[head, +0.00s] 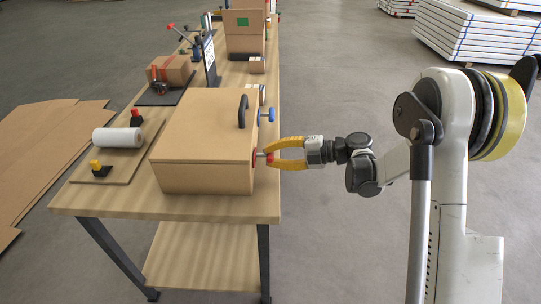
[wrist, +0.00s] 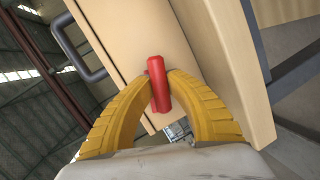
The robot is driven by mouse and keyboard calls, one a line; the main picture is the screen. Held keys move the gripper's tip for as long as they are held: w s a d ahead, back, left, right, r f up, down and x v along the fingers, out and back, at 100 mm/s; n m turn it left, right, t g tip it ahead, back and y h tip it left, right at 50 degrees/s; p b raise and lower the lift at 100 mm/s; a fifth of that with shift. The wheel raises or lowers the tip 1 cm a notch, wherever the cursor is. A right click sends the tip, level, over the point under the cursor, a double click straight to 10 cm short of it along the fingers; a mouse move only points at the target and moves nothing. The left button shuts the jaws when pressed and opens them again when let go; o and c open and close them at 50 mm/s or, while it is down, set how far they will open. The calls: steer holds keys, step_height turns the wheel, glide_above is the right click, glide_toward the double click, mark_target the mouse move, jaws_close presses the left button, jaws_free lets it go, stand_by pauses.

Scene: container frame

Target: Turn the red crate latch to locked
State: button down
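The tan crate (head: 205,140) stands on the wooden table with its lid down. The red latch (head: 269,157) is on the crate's right side, near the front corner, mostly hidden by my fingers in the head view. In the wrist view the red latch (wrist: 158,84) shows as a red bar, lengthwise between the yellow fingertips. My gripper (head: 271,154) reaches in from the right. Its fingertips (wrist: 161,78) lie against both sides of the bar, so it looks shut on the latch.
A blue latch (head: 267,115) sits farther back on the same crate side. A black handle (head: 242,111) is on the crate. A board with a white roll (head: 117,138) lies to the left. The floor right of the table is clear around my arm.

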steer(key=shift+m, duration=0.3)
steer(key=shift+m+g, duration=0.8)
steer(key=shift+m, duration=0.4)
steer(key=m+g, duration=0.1)
steer(key=m, duration=0.1)
steer(key=shift+m, duration=0.3)
steer(key=m+g, duration=0.3)
steer(key=m, duration=0.2)
steer(key=c, duration=1.3)
jaws_free()
